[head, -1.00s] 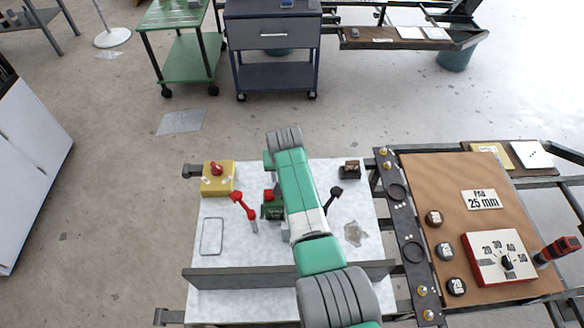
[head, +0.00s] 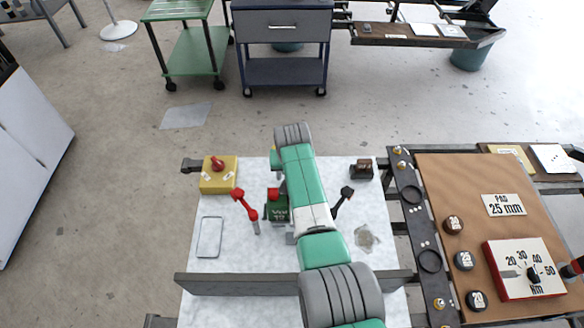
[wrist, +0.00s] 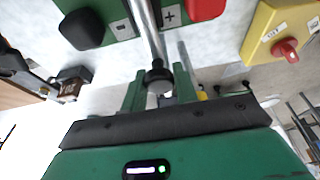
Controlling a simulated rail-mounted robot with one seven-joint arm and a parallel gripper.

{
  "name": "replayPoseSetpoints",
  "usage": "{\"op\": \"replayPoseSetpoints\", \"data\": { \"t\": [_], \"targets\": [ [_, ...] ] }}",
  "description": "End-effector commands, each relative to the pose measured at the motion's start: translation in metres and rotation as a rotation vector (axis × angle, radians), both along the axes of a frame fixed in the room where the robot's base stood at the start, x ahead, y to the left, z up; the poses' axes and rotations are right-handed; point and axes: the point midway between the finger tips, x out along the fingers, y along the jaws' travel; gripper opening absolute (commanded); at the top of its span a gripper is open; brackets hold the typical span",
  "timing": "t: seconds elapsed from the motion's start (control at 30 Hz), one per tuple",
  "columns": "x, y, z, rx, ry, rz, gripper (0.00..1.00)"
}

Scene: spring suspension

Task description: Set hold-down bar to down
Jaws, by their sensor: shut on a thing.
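A green battery (head: 277,211) stands on the pale bench top, partly hidden by my arm. In the wrist view the battery (wrist: 122,28) shows minus and plus marks, with a black cap and a red cap on either side. A round metal bar (wrist: 148,35), apparently the hold-down bar, runs between these marks towards my gripper and ends in a dark collar. My gripper (wrist: 160,92) is shut on the bar's near end. The head view hides my fingers and the bar behind my arm. I cannot tell whether the bar touches the battery.
A red lever clamp (head: 246,206) and a black one (head: 342,202) flank the battery. A yellow box (head: 218,178) with a red knob is at the back left. A grey rail (head: 235,286) crosses the bench front. A brown board (head: 455,190) with a dial lies right.

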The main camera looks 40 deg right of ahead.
Motion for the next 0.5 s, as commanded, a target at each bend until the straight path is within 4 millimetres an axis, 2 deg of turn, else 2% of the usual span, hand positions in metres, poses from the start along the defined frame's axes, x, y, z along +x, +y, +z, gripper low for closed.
{"op": "replayPoseSetpoints", "data": {
  "t": [0.47, 0.5],
  "targets": [
    [-0.0003, 0.0001, -0.0028, -0.001, -0.001, 0.0, 0.0],
    [-0.0004, 0.0001, -0.003, -0.001, -0.001, 0.0, 0.32]
  ]
}}
